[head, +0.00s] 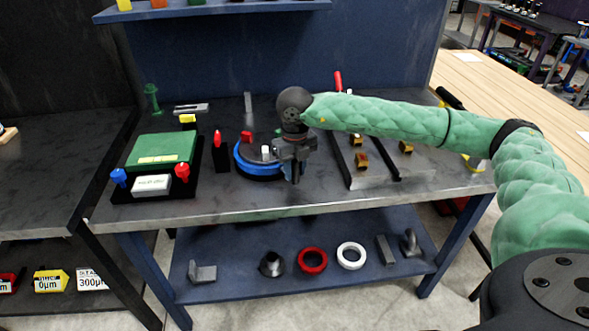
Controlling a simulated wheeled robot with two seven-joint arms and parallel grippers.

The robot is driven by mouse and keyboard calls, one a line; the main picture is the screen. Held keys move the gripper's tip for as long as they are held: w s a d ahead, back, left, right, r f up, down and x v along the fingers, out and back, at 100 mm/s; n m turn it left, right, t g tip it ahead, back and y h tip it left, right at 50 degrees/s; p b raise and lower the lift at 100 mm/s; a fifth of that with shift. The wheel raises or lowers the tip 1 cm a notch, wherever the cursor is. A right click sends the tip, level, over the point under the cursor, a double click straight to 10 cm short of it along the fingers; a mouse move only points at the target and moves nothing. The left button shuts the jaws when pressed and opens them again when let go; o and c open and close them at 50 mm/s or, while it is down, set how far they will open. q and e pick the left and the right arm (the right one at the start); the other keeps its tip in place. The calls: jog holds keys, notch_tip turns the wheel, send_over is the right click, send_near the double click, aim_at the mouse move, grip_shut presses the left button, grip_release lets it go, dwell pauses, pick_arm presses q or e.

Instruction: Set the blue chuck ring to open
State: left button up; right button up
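The blue chuck ring (243,165) runs around the base of a dark round chuck (252,149) on the workbench, with a red piece and a white piece showing on top. My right gripper (295,180) points down at the ring's right side and covers that part of it. I cannot tell whether the fingers touch the ring or how far apart they are. My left gripper is not in view.
Left of the chuck stand a red-topped post (219,150) and a green box (162,149) with blue and red knobs. A rail fixture with brass blocks (361,161) lies to the right. Bench space in front is clear. The lower shelf holds rings (312,260) and brackets.

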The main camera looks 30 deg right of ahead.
jog(key=shift+o, duration=1.4)
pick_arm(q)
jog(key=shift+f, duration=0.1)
pick_arm(e)
jog(key=shift+r, duration=0.15)
jog(key=shift+r, duration=0.35)
notch_tip(320, 180, up, 2)
jog(key=shift+r+b, duration=0.15)
jog(key=shift+b, duration=0.45)
notch_tip(320, 180, up, 3)
jog(key=shift+r+b, duration=0.2)
jog(key=shift+b, duration=0.15)
jog(key=shift+r, duration=0.55)
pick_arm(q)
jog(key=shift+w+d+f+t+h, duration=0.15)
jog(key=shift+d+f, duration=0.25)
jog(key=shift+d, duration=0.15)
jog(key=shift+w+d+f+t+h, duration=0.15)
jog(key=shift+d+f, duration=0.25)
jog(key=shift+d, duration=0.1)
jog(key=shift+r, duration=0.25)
